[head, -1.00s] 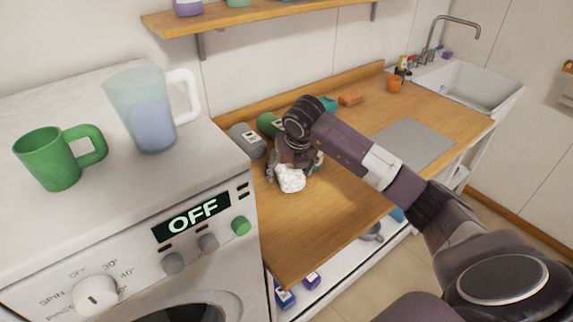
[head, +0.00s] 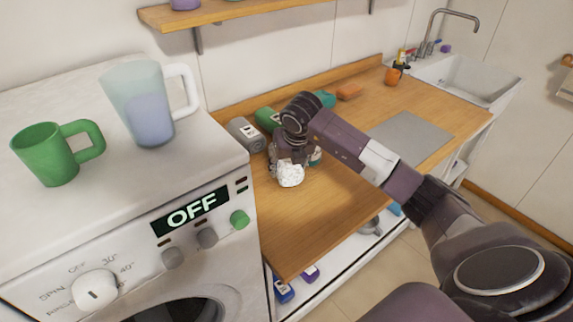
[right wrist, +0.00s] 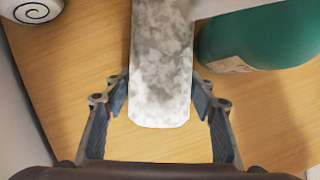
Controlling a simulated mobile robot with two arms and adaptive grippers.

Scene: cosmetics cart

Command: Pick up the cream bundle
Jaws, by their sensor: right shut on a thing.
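The cream bundle (head: 290,175) is a whitish, mottled lump low over the wooden counter, below my right gripper (head: 293,162) in the head view. In the right wrist view the bundle (right wrist: 161,75) is a long, pale, rounded strip between the two fingers. My right gripper (right wrist: 161,95) is shut on it, one finger on each side. I cannot tell whether the bundle still touches the counter. My left gripper is not in view.
A teal-green bottle (right wrist: 255,38) stands close to the right finger. A grey bottle (head: 245,134) and a green one (head: 267,118) lie behind the gripper. The washing machine (head: 215,165) borders the counter (head: 310,225) on the left. The counter's front is clear.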

